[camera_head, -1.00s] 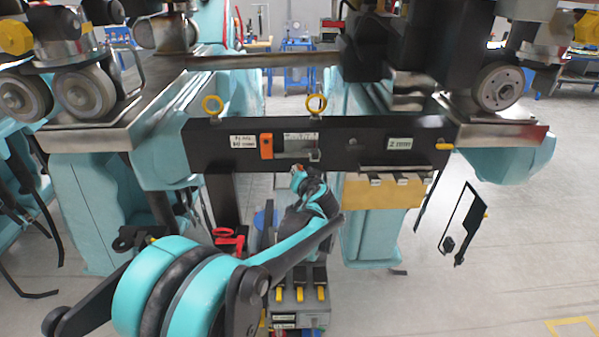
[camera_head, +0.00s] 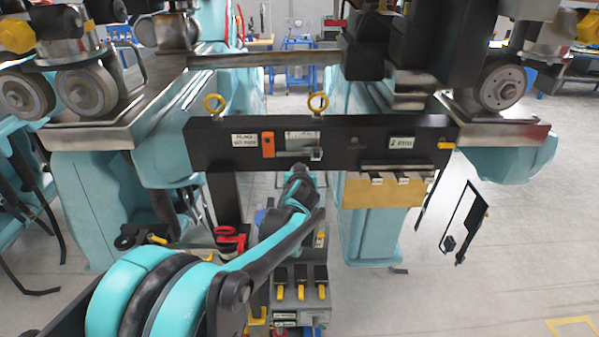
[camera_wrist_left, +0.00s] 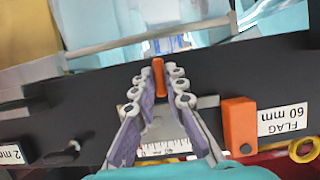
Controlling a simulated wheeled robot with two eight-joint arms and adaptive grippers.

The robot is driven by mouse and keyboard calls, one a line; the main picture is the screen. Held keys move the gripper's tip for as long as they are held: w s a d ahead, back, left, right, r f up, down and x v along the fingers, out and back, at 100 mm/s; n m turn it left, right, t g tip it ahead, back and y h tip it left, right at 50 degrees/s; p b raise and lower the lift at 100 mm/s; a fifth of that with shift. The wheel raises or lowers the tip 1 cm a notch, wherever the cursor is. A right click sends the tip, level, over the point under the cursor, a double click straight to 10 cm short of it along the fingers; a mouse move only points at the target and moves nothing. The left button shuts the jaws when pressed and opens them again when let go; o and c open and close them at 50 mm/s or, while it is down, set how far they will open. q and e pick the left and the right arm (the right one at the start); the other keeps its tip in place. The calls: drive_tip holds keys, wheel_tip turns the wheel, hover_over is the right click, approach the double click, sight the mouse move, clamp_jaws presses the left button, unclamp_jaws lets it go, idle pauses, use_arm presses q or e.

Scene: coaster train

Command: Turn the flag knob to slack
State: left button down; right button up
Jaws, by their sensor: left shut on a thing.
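A black beam (camera_head: 350,150) crosses the front of the teal frame. It carries a white flag label reading 60 mm (camera_head: 244,141), an orange block (camera_head: 268,145) and a scale plate (camera_head: 300,138). In the left wrist view, the picture is turned over, and the block (camera_wrist_left: 238,126) sits beside the label. A narrow orange knob (camera_wrist_left: 158,77), apparently the flag knob, is between the tips of my left gripper (camera_wrist_left: 160,80), which is shut on it. In the head view, my left gripper (camera_head: 300,171) is at the beam's lower edge; its fingers are hard to make out and the knob is hidden.
Two yellow rings (camera_head: 317,103) stand on top of the beam. A 2 mm label (camera_head: 401,143) and a wooden block (camera_head: 385,192) are at its right. Below my arm is a grey box with yellow levers (camera_head: 300,293). A red part (camera_head: 230,238) stands left of my forearm.

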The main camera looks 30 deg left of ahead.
use_arm(q)
drive_tip(key=shift+s+f, duration=0.1)
drive_tip(key=shift+f, duration=0.05)
idle(0.3)
drive_tip(key=c, duration=1.6)
unclamp_jaws()
drive_tip(key=v, duration=1.2)
drive_tip(key=shift+d, duration=0.1)
